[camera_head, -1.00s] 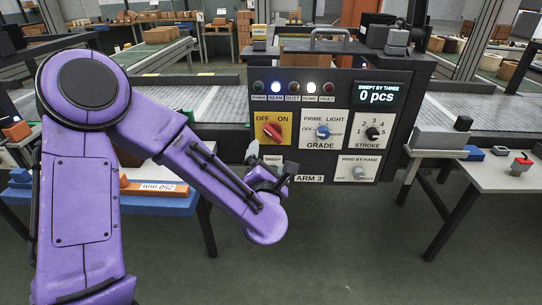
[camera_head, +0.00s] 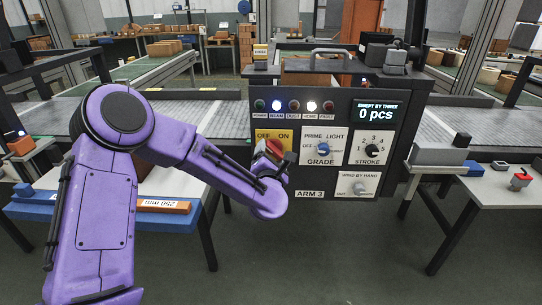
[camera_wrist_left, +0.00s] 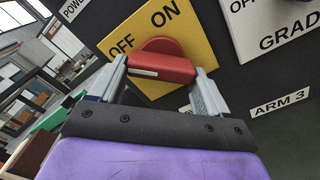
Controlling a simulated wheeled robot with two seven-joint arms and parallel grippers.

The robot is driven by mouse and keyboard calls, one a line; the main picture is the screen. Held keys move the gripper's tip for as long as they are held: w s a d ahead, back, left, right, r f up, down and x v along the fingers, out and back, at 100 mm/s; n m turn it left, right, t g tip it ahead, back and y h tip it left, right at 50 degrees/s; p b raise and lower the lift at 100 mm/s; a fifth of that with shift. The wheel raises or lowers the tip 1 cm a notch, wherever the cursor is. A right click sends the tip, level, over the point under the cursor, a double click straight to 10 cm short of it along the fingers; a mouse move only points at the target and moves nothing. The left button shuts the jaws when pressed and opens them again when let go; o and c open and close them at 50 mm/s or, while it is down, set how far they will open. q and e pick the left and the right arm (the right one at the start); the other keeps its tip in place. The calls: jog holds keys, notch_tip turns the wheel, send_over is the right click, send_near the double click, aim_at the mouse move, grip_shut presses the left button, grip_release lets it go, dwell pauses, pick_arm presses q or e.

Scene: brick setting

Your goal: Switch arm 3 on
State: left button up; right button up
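The ARM 3 control box (camera_head: 310,194) hangs in the middle of the head view. Its red rotary switch (camera_head: 271,147) sits on a yellow OFF/ON plate (camera_head: 288,134), partly hidden by my left gripper (camera_head: 268,160). In the left wrist view the red switch (camera_wrist_left: 163,68) shows its white mark on the left part of the handle, toward OFF. My left gripper's fingers (camera_wrist_left: 160,85) are apart, one at each side of the red handle. I cannot tell whether they touch it. My right gripper is not in view.
The GRADE knob (camera_head: 322,150), STROKE knob (camera_head: 372,150) and WIND BY HAND knob (camera_head: 359,188) are close by on the box. The display (camera_head: 378,116) reads 0 pcs. BEAM and HOME lamps are lit; POWER looks dark. Side tables stand left and right.

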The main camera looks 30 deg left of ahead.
pick_arm(q)
jog(key=shift+m, duration=0.4)
jog(key=shift+c, duration=0.2)
jog(key=m, duration=0.2)
jog(key=m+p, duration=0.1)
jog(key=shift+r+m, duration=0.2)
jog(key=shift+m, duration=0.2)
jog(key=m+p, duration=0.1)
jog(key=m, duration=0.1)
jog(key=m+p, duration=0.1)
jog(key=m, duration=0.1)
jog(key=shift+r+m, duration=0.2)
jog(key=shift+m, duration=0.1)
jog(key=m+p, duration=0.2)
jog(key=m, duration=0.3)
jog(key=shift+r, duration=0.1)
jog(key=shift+m+p, duration=0.55)
jog(key=shift+m, duration=1.55)
jog(key=o, duration=1)
jog(key=shift+c, duration=0.2)
